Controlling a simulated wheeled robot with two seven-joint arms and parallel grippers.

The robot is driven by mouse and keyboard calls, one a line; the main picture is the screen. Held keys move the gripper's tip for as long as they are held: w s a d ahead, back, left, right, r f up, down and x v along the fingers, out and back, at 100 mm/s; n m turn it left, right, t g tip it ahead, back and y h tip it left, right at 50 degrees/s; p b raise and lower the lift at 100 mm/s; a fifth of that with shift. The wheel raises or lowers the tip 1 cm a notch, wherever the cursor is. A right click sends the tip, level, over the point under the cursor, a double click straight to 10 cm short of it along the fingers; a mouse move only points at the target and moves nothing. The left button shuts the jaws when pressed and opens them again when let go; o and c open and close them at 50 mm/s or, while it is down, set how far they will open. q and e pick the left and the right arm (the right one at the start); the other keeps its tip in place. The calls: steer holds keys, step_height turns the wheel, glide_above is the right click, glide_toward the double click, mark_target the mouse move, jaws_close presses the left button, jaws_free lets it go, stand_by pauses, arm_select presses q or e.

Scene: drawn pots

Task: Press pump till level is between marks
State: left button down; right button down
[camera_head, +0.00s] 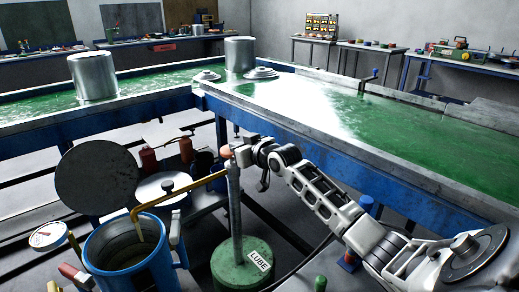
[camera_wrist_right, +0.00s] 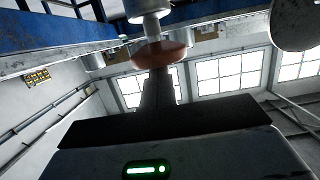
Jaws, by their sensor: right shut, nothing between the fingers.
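The pump is a grey upright column (camera_head: 235,212) on a green canister (camera_head: 243,264) labelled LUBE. An orange-red knob (camera_head: 226,152) tops it. A yellow spout (camera_head: 190,190) runs from the column over a blue open pot (camera_head: 128,258). The liquid level and marks in the pot cannot be made out. My right gripper (camera_head: 236,156) is shut and empty, at the pump's top beside the knob. In the right wrist view the orange knob (camera_wrist_right: 160,55) sits just ahead of the shut fingers (camera_wrist_right: 158,85); contact cannot be told. My left gripper is out of view.
A round dial gauge (camera_head: 48,236) stands left of the pot, and a dark round lid (camera_head: 97,178) stands behind it. Red bottles (camera_head: 149,160) are close behind the spout. A green-topped workbench (camera_head: 350,125) runs behind my right arm.

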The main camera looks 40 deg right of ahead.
step_height(320, 180, down, 2)
steer(key=shift+s, duration=0.15)
steer(key=shift+a+f, duration=0.1)
steer(key=shift+f, duration=0.1)
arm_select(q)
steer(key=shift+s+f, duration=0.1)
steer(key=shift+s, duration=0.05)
arm_select(e)
steer(key=shift+w+f, duration=0.1)
steer(key=shift+w, duration=0.15)
